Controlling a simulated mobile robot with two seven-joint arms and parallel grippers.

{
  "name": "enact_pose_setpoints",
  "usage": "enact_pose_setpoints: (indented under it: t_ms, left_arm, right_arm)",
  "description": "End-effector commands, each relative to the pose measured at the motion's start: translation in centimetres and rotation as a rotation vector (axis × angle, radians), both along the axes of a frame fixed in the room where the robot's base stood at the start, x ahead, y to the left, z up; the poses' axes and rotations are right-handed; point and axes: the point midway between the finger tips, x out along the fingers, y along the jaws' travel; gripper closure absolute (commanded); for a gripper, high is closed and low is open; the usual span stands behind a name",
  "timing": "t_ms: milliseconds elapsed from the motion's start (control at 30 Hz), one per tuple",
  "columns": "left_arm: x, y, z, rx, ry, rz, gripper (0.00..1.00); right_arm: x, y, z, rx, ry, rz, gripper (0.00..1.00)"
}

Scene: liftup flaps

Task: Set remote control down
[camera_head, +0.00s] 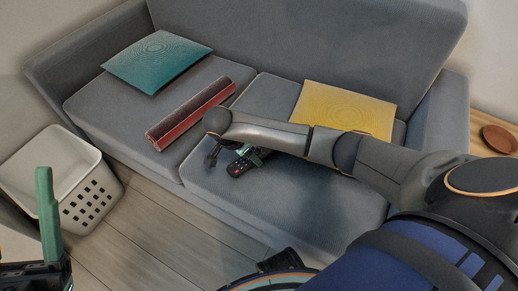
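The remote control (236,168) is dark with a small red mark. It is at the front of the right seat cushion, partly hidden by my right arm. My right gripper (243,152) is right at the remote, with a bit of green finger showing beside it. The arm link hides most of the fingers, so I cannot tell whether they grip the remote, nor whether the remote rests fully on the cushion. My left gripper (22,215) is at the lower left edge, away from the sofa. One green finger stands upright with nothing beside it; the other is out of frame.
The grey sofa (285,205) holds a teal pillow (157,61), a yellow pillow (345,108) and a long red open box (190,112). A white laundry basket (88,200) stands at the left. A brown bowl (499,139) sits on a wooden surface at the right.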

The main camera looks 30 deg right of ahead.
Motion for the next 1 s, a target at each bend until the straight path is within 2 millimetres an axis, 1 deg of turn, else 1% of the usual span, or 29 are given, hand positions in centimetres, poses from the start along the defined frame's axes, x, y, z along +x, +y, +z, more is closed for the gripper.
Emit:
enact_pose_setpoints:
  t_ms: [67, 133, 400, 533, 567, 800, 1000]
  left_arm:
    - [-0.02, -0.02, -0.67, 0.001, -0.002, 0.001, 0.43]
    - [0.0, -0.07, -0.87, 0.004, -0.001, 0.003, 0.43]
    - [0.08, -0.08, -0.84, 0.004, 0.002, 0.005, 0.43]
    - [0.07, -0.09, -1.14, 0.005, 0.003, 0.005, 0.43]
    - [0.08, -0.1, -1.08, 0.005, 0.003, 0.005, 0.43]
    - [0.07, -0.12, -1.04, 0.006, 0.003, 0.004, 0.43]
    - [0.03, -0.17, -1.09, 0.011, 0.004, 0.002, 0.43]
  right_arm:
    - [-0.1, 0.66, -0.67, 0.003, 0.0, 0.007, 1.0]
    - [-0.16, 1.04, -0.75, 0.003, 0.0, 0.01, 1.0]
    - [-0.13, 1.01, -0.57, -0.001, 0.0, 0.01, 1.0]
    - [-0.12, 0.98, -0.98, -0.001, -0.001, 0.009, 1.0]
    - [-0.12, 1.0, -0.92, 0.0, -0.001, 0.009, 0.41]
    - [-0.14, 0.99, -0.89, 0.0, -0.001, 0.009, 0.14]
    - [-0.14, 0.99, -0.89, 0.0, -0.001, 0.009, 0.13]
